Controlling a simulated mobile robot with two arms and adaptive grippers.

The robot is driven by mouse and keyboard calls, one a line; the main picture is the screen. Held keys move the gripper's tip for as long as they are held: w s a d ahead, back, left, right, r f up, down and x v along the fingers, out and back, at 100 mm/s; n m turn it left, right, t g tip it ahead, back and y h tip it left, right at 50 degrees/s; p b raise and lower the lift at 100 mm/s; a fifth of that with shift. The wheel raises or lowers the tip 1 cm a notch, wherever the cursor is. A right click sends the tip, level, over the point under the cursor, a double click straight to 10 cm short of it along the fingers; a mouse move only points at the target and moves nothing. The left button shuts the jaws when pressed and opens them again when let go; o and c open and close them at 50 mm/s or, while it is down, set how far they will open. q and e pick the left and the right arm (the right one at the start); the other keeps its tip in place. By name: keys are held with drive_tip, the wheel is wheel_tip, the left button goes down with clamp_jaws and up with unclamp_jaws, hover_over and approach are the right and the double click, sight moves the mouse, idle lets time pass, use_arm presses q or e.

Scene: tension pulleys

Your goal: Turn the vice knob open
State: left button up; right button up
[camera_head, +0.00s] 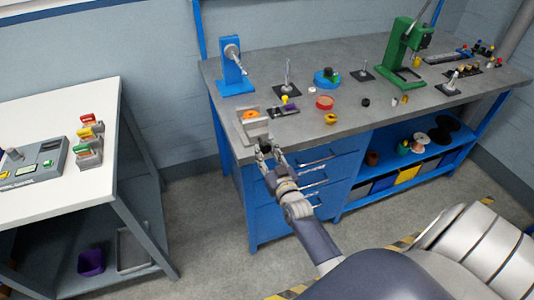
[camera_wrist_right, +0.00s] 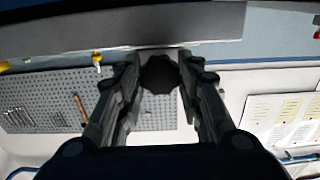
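The vice (camera_head: 251,127) is a light grey block at the front left corner of the grey workbench, with an orange piece (camera_head: 249,115) at its top. Its black knob (camera_head: 265,148) faces out past the bench's front edge. My right gripper (camera_head: 268,153) is at the knob, one finger on each side. In the right wrist view the dark lobed knob (camera_wrist_right: 160,74) sits between the fingertips. The fingers look spread, with only narrow gaps beside the knob; I cannot tell whether either touches it. My left gripper is not in view.
The workbench (camera_head: 330,123) carries a blue press (camera_head: 235,72), a green press (camera_head: 402,50), a yellow part (camera_head: 331,119) and small posts. Drawers with handles (camera_head: 315,160) lie just below my right gripper. A white table (camera_head: 40,115) stands at left, with open floor between.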

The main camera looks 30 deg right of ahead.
drive_tip(key=shift+n, duration=0.5)
drive_tip(key=shift+n+p, duration=0.3)
drive_tip(key=shift+n, duration=0.4)
drive_tip(key=n, duration=0.7)
drive_tip(key=shift+n+b, duration=0.5)
drive_tip(key=shift+n, duration=1.4)
drive_tip(key=shift+d, duration=0.1)
drive_tip(key=o, duration=1.1)
drive_tip(key=shift+c, duration=0.2)
drive_tip(key=v, duration=1.2)
